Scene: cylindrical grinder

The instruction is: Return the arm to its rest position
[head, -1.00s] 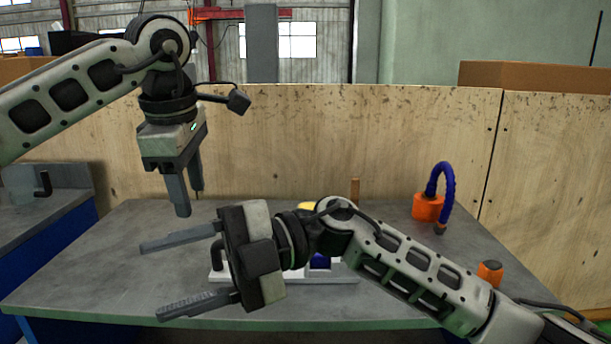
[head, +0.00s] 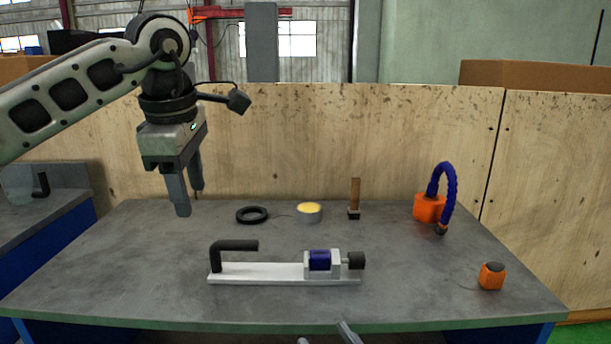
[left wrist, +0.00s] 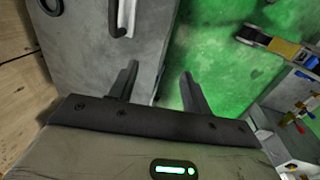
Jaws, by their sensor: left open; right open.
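My left gripper (head: 189,201) hangs fingers down over the left part of the grey table (head: 130,262), empty and open. Its two fingers (left wrist: 157,80) also show apart in the left wrist view, with nothing between them. Of my right gripper (head: 325,336), only the two fingertips show at the bottom edge of the head view. They are apart, with nothing seen between them, at the table's front edge. The rest of the right arm is out of view.
A white fixture (head: 255,273) with a black bent handle and blue part lies mid-table. Behind it are a black ring (head: 252,215), a yellow-topped tin (head: 309,212) and a wooden-handled brush (head: 354,197). An orange blue-hosed device (head: 429,207) and an orange button box (head: 491,277) stand right.

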